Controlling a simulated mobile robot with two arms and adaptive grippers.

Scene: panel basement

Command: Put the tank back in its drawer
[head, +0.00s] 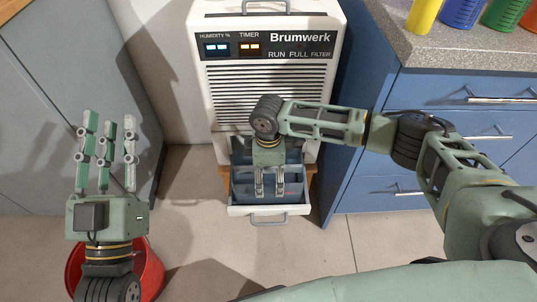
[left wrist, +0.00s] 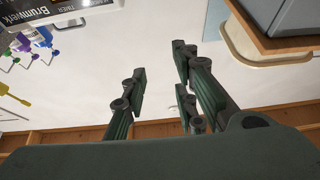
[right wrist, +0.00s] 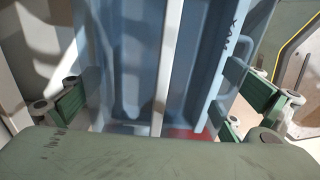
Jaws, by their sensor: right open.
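The blue-grey tank (head: 290,185) shows low at the front of the white Brumwerk dehumidifier (head: 265,95), behind a white drawer front (head: 270,209) with a grey handle. My right gripper (head: 270,192) points down over the tank and hides part of it. In the right wrist view, blue-grey walls with a MAX mark (right wrist: 232,35) and a pale bar lie between its spread fingers. The fingers are open; whether they touch the tank is not clear. My left gripper (head: 104,150) is open and empty at the left, away from the tank, with fingers pointing up the picture.
A red bucket (head: 152,275) stands on the floor below my left gripper. Blue drawers (head: 440,135) under a speckled counter stand close on the right, with colored containers on top. A grey cabinet (head: 70,110) is on the left. Floor between is mostly clear.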

